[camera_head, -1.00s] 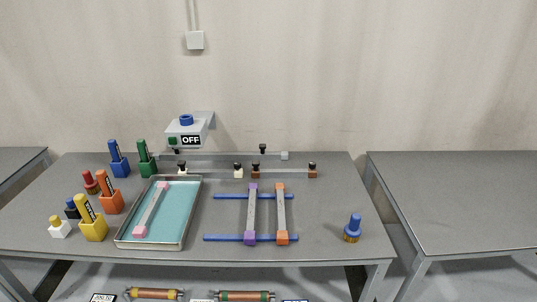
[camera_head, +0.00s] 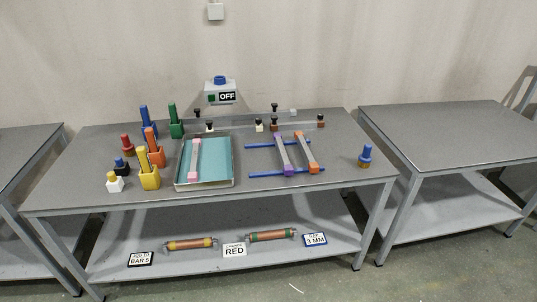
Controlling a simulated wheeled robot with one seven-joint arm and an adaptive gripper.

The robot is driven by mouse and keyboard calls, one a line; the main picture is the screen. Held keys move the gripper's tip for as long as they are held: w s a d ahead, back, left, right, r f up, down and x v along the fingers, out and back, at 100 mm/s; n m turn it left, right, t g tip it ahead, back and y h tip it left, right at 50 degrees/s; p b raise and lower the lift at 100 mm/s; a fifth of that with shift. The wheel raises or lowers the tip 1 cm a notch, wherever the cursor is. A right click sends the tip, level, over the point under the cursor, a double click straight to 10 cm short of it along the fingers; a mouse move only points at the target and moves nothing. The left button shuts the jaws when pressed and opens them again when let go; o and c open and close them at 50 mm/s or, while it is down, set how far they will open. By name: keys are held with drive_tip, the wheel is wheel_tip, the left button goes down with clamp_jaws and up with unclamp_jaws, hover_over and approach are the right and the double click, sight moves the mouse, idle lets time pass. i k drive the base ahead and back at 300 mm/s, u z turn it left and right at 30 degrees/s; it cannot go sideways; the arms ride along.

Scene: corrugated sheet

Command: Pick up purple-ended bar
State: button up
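The purple-ended bar (camera_head: 284,153) is grey with a purple block at each end. It lies across two blue rods (camera_head: 287,174) on the table, running from back to front. An orange-ended bar (camera_head: 306,152) lies close beside it on the right, across the same rods. A pink-ended bar (camera_head: 195,158) lies in the teal-lined metal tray (camera_head: 233,165) to the left. My gripper does not show in the head view.
Yellow (camera_head: 149,179), orange, blue and green holders stand on the table's left side. A blue-topped stamp-like object (camera_head: 366,156) stands at the right. A grey box reading OFF (camera_head: 222,95) is at the back. Labelled cards and two cylinders (camera_head: 190,243) lie on the lower shelf.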

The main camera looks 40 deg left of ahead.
sight(288, 169)
drive_tip(key=u, duration=1.35)
